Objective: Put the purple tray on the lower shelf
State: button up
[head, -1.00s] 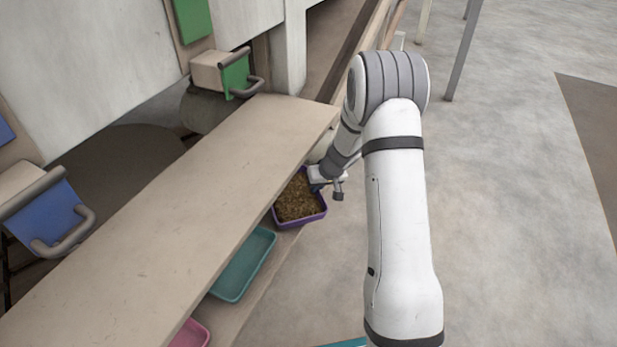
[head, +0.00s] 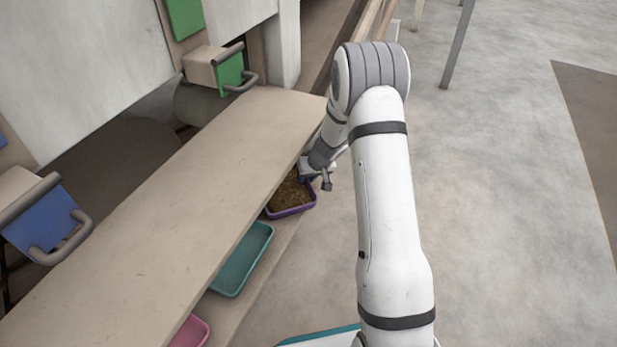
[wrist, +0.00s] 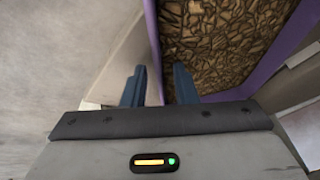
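The purple tray (head: 291,211) is filled with brown pellets. It rests low under the upper board's far right end, beside the teal tray, with part of it hidden by the board and my arm. My gripper (head: 325,182) is at its right side. In the wrist view, the purple tray (wrist: 153,40) has its wall running between my gripper's blue fingers (wrist: 157,80). The fingers stand apart, one outside the wall and one on the pellet side, with gaps showing beside the wall. The lower shelf (head: 248,303) shows as a strip under the trays.
The upper board (head: 180,215) overhangs the trays. A teal tray (head: 243,262) and a pink tray (head: 192,331) are on the lower shelf nearer me. Green and blue handled units (head: 45,225) stand behind the board. Open floor (head: 500,240) lies to the right.

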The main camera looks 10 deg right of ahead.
jog(key=shift+r, duration=0.1)
jog(key=shift+r+p, duration=0.35)
jog(key=shift+p, duration=0.05)
jog(key=p+v, duration=0.2)
jog(key=v, duration=0.5)
jog(key=shift+s+f, duration=0.15)
